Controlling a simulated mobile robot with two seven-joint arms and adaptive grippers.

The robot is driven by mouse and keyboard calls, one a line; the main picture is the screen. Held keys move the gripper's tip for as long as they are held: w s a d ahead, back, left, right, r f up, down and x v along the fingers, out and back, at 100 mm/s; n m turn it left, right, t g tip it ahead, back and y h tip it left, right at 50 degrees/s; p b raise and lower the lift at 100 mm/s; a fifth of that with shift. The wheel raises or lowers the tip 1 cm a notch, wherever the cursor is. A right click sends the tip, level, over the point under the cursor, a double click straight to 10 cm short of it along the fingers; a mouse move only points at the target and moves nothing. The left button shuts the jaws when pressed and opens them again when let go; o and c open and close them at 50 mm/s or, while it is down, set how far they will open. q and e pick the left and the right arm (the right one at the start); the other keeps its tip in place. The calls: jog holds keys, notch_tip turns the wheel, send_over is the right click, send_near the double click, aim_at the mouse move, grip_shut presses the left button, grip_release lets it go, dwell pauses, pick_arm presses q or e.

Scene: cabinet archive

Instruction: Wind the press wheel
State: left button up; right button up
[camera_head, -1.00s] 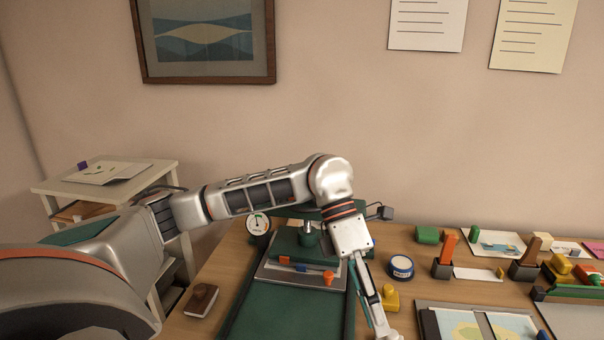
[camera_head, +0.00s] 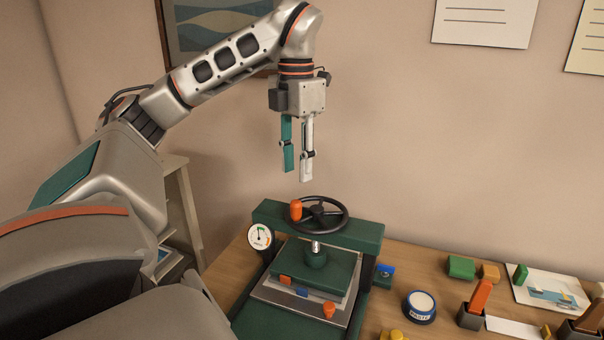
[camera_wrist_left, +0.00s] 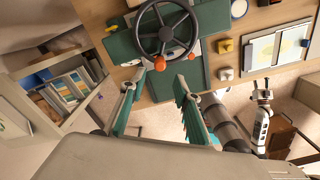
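The press wheel (camera_head: 328,214) is a black spoked handwheel with an orange knob (camera_head: 296,209) on its left rim. It sits on a screw above the green press (camera_head: 345,235). In the left wrist view the wheel (camera_wrist_left: 150,42) is at the top centre, with its orange knob (camera_wrist_left: 160,63) at the rim. My left gripper (camera_head: 296,175) hangs above the wheel, pointing down, apart from it. Its two fingers, one green and one pale, are spread with nothing between them. In the left wrist view the fingers (camera_wrist_left: 158,90) are also apart.
A pressure dial (camera_head: 261,237) is on the press's left. A blue-rimmed paste tin (camera_head: 420,306), a green block (camera_head: 461,267) and stamp holders (camera_head: 471,315) stand on the desk to the right. A white shelf (camera_wrist_left: 75,90) shows in the left wrist view. Space above the wheel is free.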

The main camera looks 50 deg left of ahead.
aim_at(296, 201)
pick_arm(q)
jog(key=shift+s+f, duration=0.2)
jog(key=shift+f, duration=3.9)
jog(key=shift+f, duration=0.35)
jog(key=shift+c, duration=0.4)
grip_shut()
